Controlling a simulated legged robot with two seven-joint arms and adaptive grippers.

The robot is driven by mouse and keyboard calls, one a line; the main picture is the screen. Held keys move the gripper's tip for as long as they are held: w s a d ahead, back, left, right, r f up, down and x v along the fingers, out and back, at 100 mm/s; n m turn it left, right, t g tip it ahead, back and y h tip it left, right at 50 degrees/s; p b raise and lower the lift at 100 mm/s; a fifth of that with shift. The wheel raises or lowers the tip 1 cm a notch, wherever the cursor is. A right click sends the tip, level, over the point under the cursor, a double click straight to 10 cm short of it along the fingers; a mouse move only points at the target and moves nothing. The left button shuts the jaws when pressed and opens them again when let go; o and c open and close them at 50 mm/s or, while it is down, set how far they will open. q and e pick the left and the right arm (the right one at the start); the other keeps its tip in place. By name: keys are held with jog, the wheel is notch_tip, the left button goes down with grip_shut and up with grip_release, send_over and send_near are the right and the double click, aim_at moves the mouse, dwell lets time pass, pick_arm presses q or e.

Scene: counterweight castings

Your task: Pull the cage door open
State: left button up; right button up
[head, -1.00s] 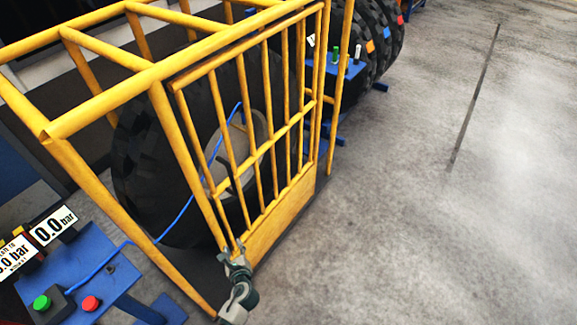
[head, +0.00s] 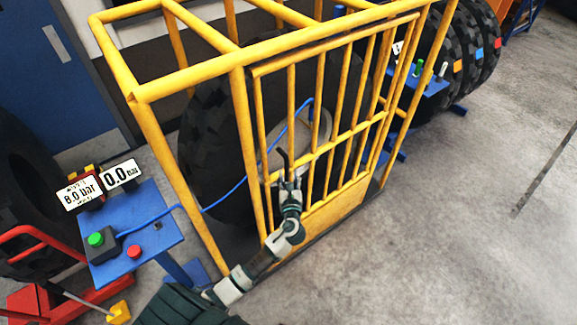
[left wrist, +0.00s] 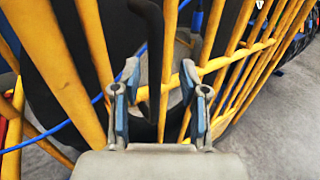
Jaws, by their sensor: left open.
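The yellow barred cage door (head: 325,150) stands in the front of the yellow cage (head: 145,120). It looks in line with the cage frame, so it appears shut. A dark handle (head: 284,158) stands upright near the door's left side; it also shows in the left wrist view (left wrist: 170,60). My left gripper (head: 290,184) is in front of the door, at the handle's lower part. In the left wrist view its blue-padded fingers (left wrist: 160,90) are apart, with the dark handle between them in the picture. I cannot tell whether they touch it. My right gripper is not in view.
A large tyre (head: 215,140) is inside the cage, with a blue hose (head: 225,198) running to it. A blue stand (head: 140,235) with gauges and buttons is left of the cage. A red jack (head: 45,290) is farther left. Open concrete floor (head: 470,230) lies right.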

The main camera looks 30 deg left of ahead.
aim_at(287, 168)
pick_arm(q)
jog(key=x, duration=0.4)
jog(key=shift+s+a, duration=0.15)
jog(key=shift+w+a+f, duration=0.1)
jog(key=shift+w+a, duration=0.15)
jog(key=shift+a, duration=0.15)
jog(key=shift+c, duration=0.9)
jog(key=shift+d, duration=0.2)
grip_shut()
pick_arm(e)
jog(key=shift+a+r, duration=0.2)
